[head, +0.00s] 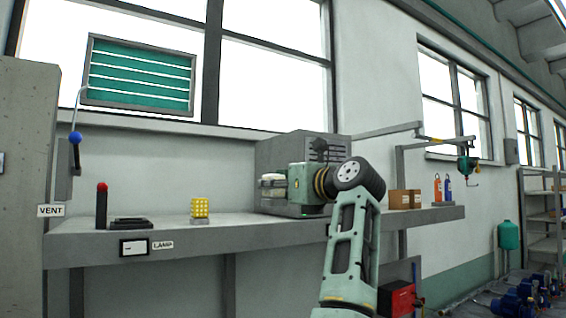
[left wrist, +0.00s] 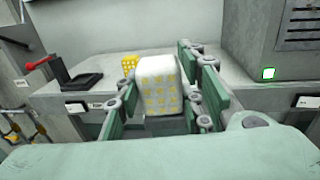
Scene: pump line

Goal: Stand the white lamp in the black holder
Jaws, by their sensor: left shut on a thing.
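The white lamp (left wrist: 158,84) is a rounded block with yellow dots on its face. My left gripper (left wrist: 157,97) is shut on it, with green fingers on either side. In the head view the lamp (head: 272,179) shows as a small white patch at the gripper (head: 269,187), above the bench in front of the grey cabinet. The black holder (head: 131,223) lies on the bench at the left, apart from the lamp, above a LAMP label. It also shows at the left of the left wrist view (left wrist: 82,81), with nothing seen in it. My right gripper is not in view.
A yellow lamp (head: 200,207) stands on the bench between the holder and my gripper. A red-topped black lever (head: 102,206) rises at the holder's left. The grey cabinet (head: 278,155) stands behind my gripper.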

